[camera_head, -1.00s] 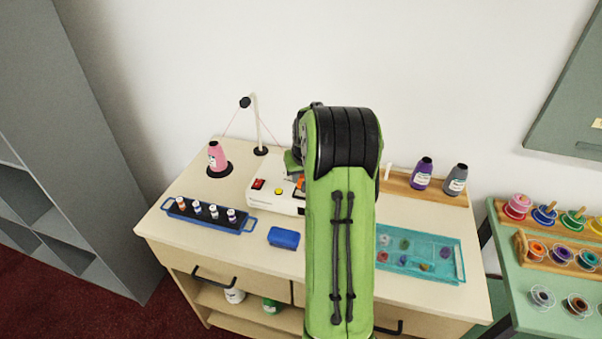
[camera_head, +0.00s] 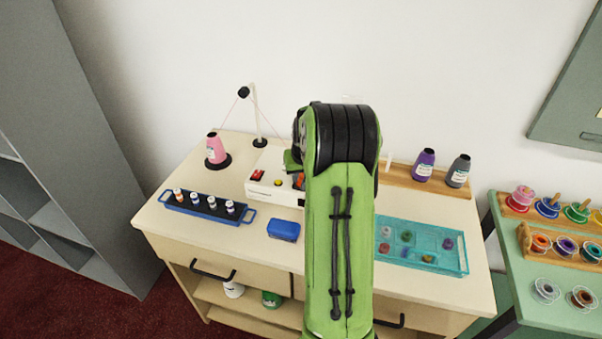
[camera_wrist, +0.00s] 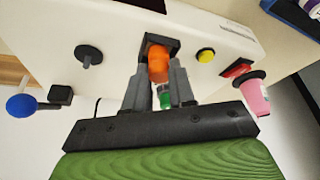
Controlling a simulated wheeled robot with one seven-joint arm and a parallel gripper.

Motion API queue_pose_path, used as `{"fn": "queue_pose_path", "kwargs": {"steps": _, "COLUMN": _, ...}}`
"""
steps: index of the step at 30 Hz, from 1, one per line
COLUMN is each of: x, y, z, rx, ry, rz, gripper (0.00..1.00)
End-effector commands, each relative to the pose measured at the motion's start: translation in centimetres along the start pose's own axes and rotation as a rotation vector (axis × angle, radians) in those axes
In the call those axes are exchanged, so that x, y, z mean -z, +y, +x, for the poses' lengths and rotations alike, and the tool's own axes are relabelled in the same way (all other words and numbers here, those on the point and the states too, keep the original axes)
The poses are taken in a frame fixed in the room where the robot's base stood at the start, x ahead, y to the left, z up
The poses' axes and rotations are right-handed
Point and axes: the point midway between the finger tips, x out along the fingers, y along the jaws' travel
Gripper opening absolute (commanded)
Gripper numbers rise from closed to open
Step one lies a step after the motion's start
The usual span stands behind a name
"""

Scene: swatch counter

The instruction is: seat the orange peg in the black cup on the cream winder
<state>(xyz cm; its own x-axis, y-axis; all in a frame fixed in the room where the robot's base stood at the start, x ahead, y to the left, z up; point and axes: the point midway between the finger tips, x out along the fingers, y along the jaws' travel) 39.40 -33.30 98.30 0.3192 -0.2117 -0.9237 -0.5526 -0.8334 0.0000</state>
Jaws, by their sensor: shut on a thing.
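The cream winder (camera_head: 274,188) stands at the back of the counter, partly hidden by my green arm in the head view. In the wrist view its cream body (camera_wrist: 110,35) fills the upper part. The black cup (camera_wrist: 174,41) is a dark square holder on it. My gripper (camera_wrist: 158,78) is shut on the orange peg (camera_wrist: 158,64), one grey finger on each side. The peg's far end is at the cup's mouth; I cannot tell how deep it sits. In the head view a bit of orange (camera_head: 298,181) shows beside my arm; the fingers are hidden there.
The winder carries a yellow button (camera_wrist: 206,55), a red switch (camera_wrist: 237,68) and a black knob (camera_wrist: 88,56). A blue tray of small spools (camera_head: 206,208), a blue box (camera_head: 284,230) and a teal tray (camera_head: 462,262) lie in front. Cones stand behind.

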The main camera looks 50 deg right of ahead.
Motion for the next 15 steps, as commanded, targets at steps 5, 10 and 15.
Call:
{"fn": "queue_pose_path", "kwargs": {"steps": 5, "x": 0.01, "y": 0.01, "z": -0.01, "rx": 0.000, "ry": 0.000, "rz": 0.000, "gripper": 0.46}}
{"fn": "queue_pose_path", "kwargs": {"steps": 10, "x": 0.01, "y": 0.01, "z": -0.01, "rx": 0.000, "ry": 0.000, "rz": 0.000, "gripper": 0.54}}
{"fn": "queue_pose_path", "kwargs": {"steps": 15, "x": 0.02, "y": 0.01, "z": -0.17, "rx": 0.000, "ry": 0.001, "rz": 0.000, "gripper": 0.54}}
